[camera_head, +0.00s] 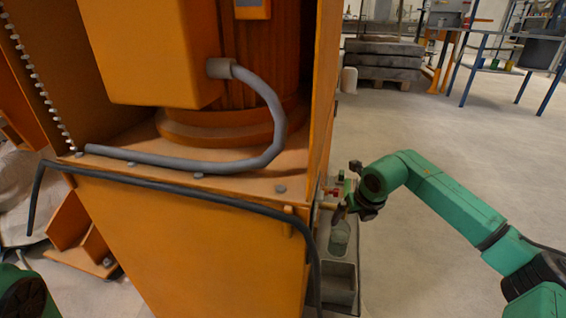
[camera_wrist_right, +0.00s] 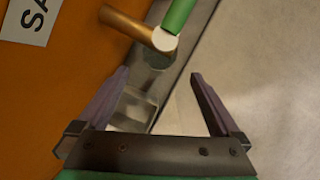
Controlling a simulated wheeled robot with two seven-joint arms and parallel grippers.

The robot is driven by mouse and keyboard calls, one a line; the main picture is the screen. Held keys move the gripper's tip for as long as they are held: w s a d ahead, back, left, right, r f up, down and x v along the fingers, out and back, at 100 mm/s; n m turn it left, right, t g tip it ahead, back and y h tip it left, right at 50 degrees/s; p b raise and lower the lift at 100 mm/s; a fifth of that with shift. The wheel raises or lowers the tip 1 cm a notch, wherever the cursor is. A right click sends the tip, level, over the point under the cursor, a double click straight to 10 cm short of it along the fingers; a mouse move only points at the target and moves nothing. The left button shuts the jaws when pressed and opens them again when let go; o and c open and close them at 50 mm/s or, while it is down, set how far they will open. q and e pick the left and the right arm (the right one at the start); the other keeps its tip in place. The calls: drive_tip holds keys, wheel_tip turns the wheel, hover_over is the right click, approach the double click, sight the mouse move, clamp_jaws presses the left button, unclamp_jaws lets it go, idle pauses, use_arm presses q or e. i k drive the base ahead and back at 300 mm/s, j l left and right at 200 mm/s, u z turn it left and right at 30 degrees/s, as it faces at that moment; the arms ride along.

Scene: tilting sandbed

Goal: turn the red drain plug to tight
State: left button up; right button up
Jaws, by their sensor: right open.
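A small red part (camera_head: 334,191), which may be the red drain plug, shows at the right side of the orange machine, just left of my right gripper (camera_head: 346,204). It is too small to make out its shape or setting. In the right wrist view, my right gripper (camera_wrist_right: 159,76) is open with nothing between its fingers. Beyond the fingertips are a brass pipe (camera_wrist_right: 125,26) with a pale round end and a green bar (camera_wrist_right: 179,14) against that end. No red plug can be made out in that view. My left gripper is out of view.
The orange machine (camera_head: 190,245) fills the left and middle, with a black hose (camera_head: 180,187) along its front. A grey tray (camera_head: 338,284) and a clear container (camera_head: 339,238) are below the right gripper. The floor to the right is open.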

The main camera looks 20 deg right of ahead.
sight(335, 192)
drive_tip(key=k, duration=1)
